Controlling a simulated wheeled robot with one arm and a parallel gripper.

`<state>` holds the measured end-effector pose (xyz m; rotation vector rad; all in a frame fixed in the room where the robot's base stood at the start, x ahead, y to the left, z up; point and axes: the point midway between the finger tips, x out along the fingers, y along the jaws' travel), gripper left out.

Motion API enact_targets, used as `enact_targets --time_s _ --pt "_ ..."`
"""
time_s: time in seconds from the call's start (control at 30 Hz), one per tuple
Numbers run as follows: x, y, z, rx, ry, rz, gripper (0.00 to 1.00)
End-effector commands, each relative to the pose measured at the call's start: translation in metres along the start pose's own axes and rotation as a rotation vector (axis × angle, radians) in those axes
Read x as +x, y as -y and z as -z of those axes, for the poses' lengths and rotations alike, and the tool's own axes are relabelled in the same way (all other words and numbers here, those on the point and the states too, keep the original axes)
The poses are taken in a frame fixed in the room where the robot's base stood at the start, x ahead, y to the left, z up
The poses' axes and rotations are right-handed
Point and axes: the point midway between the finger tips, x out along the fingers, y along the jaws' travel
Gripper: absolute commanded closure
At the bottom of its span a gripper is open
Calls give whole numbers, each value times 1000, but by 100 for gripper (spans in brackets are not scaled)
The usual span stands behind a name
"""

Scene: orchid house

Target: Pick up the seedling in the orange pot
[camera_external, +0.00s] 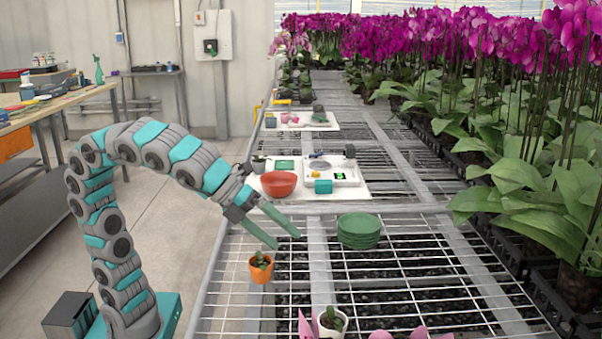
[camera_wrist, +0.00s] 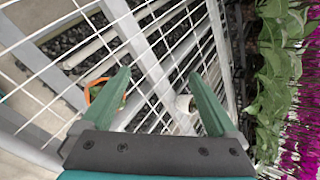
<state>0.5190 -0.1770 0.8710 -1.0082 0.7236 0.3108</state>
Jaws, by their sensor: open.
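The orange pot (camera_external: 261,272) with a small green seedling (camera_external: 261,260) stands upright on the wire mesh bench at the front left. My gripper (camera_external: 286,240) is open and empty, its green fingers pointing down and right, above and slightly right of the orange pot in the external view. In the wrist view an orange edge of the pot (camera_wrist: 89,93) shows beside the left finger, partly hidden by it. The pot is outside the gap between the fingers (camera_wrist: 163,90), apart from them as far as I can tell.
A white pot (camera_external: 322,332) with a seedling and pink petals (camera_external: 304,326) are at the front edge. A stack of green saucers (camera_external: 359,232) stands right. A red bowl (camera_external: 279,184) sits on a white board (camera_external: 352,189) behind. Orchids (camera_external: 545,185) line the right side.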

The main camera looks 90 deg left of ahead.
Motion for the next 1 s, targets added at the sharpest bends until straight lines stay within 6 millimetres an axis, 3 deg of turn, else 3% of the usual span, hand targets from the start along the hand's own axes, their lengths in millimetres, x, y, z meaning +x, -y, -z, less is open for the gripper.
enact_targets --time_s 0.2,0.43,0.67,1.0 --pt "-15 -44 19 497 170 56 6" --pt "-20 -75 43 845 266 159 6" --pt "-21 -86 52 968 302 209 6" --pt "4 -77 47 970 304 212 6"
